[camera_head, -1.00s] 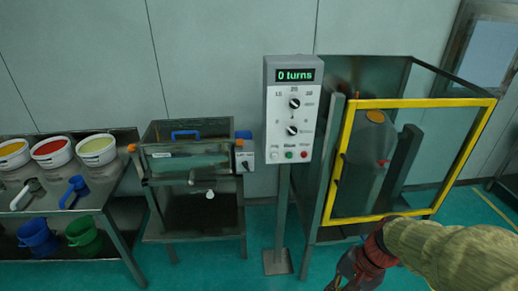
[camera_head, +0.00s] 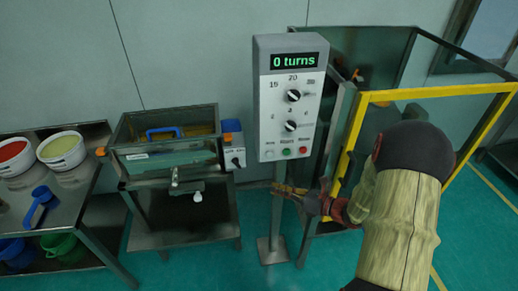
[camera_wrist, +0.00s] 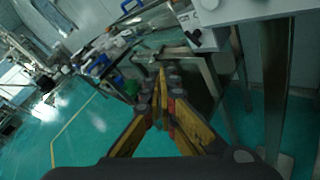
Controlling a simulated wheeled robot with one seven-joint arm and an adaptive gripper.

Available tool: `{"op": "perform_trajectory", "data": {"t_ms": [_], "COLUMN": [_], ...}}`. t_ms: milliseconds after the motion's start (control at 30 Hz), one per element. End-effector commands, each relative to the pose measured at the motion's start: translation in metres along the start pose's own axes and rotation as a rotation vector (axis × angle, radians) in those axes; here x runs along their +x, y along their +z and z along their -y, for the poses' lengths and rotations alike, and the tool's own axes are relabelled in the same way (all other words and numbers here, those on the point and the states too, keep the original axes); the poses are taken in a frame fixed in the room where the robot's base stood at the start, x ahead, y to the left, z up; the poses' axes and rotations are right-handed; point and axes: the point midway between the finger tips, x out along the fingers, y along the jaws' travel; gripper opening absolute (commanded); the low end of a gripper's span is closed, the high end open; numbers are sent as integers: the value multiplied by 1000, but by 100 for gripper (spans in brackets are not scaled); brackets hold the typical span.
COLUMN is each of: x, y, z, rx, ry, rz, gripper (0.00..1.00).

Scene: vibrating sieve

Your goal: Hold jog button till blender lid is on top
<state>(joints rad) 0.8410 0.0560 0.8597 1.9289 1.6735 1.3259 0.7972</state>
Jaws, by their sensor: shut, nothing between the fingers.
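The control panel (camera_head: 262,100) is a white box on a post, with a green display reading "0 turns" and two black knobs. The white jog button (camera_head: 269,153) is at the lower left of its face, beside a green and a red button. My gripper (camera_head: 277,188) is shut and empty, just below the panel and in front of its post. In the wrist view its fingertips (camera_wrist: 163,72) meet below the panel's lower edge (camera_wrist: 250,12). The grey blender drum (camera_head: 376,122) stands inside the cage, mostly hidden by my arm. An orange part (camera_head: 357,76) shows at its top.
Green floor (camera_head: 200,268) lies free in front.

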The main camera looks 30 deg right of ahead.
Motion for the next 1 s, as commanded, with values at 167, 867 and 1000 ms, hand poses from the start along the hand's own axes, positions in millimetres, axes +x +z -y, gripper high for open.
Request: {"op": "perform_trajectory", "data": {"t_ms": [167, 867, 1000], "x": [-1, 12, 24], "y": [23, 29, 38], "z": [6, 16, 28], "rx": [129, 156, 154], "ry": [-14, -8, -8], "rz": [80, 76, 76], "gripper": [0, 0, 0]}}
